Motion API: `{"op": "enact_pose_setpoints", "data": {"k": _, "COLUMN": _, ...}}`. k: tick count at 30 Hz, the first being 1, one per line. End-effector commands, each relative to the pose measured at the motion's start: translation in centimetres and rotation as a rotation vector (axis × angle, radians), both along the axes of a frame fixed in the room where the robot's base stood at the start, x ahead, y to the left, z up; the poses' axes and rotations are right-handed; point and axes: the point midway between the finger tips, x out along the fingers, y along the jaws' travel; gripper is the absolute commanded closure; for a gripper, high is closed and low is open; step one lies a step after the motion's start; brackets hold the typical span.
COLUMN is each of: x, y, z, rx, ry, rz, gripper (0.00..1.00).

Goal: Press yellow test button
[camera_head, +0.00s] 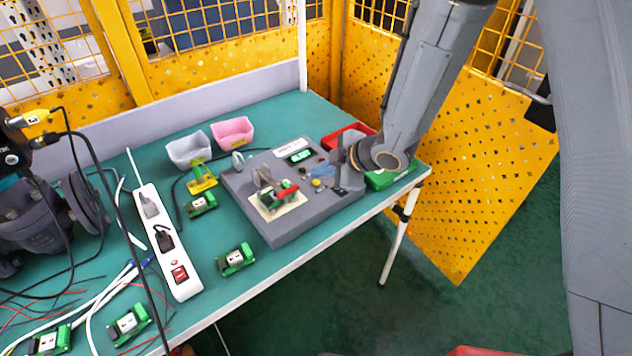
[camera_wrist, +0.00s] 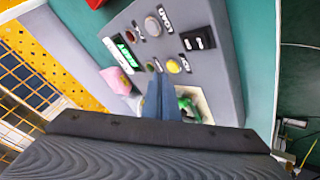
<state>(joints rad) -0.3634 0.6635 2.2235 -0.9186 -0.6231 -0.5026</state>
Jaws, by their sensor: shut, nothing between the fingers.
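The yellow test button (camera_head: 316,183) is a small round button on the top face of the grey test box (camera_head: 290,226). It also shows in the wrist view (camera_wrist: 173,66), just beyond my fingertips and slightly to their right. My gripper (camera_wrist: 160,78) is shut and empty, its fingers together and pointing at the panel. In the head view my gripper (camera_head: 337,180) is over the right side of the box, close to the button. I cannot tell whether the fingertips touch the panel. The button's face is uncovered in the wrist view.
A green module (camera_head: 284,193) sits in the box's fixture with a red lever over it; my fingers partly hide it in the wrist view. A lit green display (camera_wrist: 124,55), other buttons and a black switch (camera_wrist: 198,39) share the panel. Grey and pink bins (camera_head: 232,131) stand behind.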

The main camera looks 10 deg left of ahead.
Motion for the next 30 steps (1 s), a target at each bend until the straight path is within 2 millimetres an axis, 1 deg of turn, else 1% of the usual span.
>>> {"op": "enact_pose_setpoints", "data": {"k": 22, "x": 0.00, "y": 0.00, "z": -0.02, "rx": 0.000, "ry": 0.000, "rz": 0.000, "gripper": 1.00}}
{"op": "enact_pose_setpoints", "data": {"k": 30, "x": 0.01, "y": -0.01, "z": -0.79, "rx": 0.000, "ry": -0.001, "rz": 0.001, "gripper": 1.00}}
